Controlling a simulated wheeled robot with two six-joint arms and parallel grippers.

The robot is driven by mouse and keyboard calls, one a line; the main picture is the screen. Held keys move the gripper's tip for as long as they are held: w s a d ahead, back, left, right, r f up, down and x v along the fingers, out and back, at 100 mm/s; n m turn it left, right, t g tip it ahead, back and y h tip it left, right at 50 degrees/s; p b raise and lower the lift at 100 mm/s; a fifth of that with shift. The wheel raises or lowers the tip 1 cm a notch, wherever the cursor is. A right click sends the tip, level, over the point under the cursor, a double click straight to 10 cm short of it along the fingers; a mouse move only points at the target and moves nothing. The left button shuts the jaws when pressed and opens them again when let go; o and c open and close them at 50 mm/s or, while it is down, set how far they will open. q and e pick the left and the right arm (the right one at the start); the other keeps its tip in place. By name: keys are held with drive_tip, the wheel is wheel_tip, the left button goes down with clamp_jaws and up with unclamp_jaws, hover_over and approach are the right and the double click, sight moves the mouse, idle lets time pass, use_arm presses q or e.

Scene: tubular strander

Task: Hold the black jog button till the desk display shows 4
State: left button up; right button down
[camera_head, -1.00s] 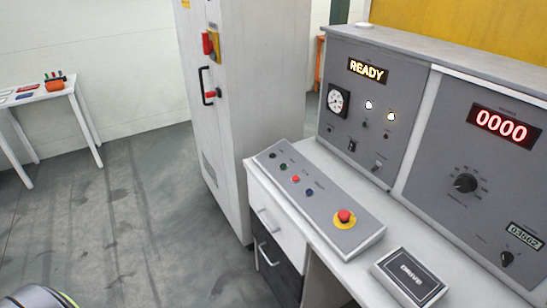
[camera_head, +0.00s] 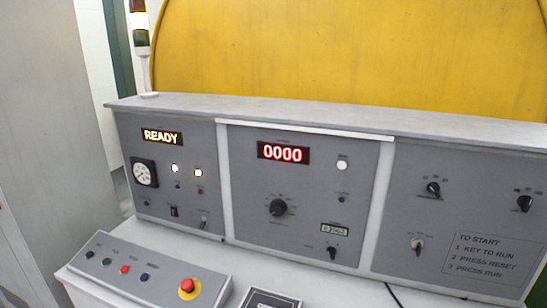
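The control desk (camera_head: 250,105) stands in front of me. Its red display (camera_head: 283,153) reads 0000, and an amber display (camera_head: 162,136) reads READY. A sloped button box (camera_head: 150,283) sits at the desk's lower left. Its row of small buttons includes a black one (camera_head: 90,255) at the left end, then green, red (camera_head: 124,269) and blue (camera_head: 145,277) ones. A red mushroom button (camera_head: 188,287) on a yellow base is at the box's right end. Neither of my grippers shows in the view.
A dark box lid (camera_head: 270,300) lies right of the button box. The right panel has several knobs and a label reading TO START (camera_head: 485,258). A large yellow guard (camera_head: 340,60) rises behind the desk. A grey cabinet (camera_head: 50,110) stands at the left.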

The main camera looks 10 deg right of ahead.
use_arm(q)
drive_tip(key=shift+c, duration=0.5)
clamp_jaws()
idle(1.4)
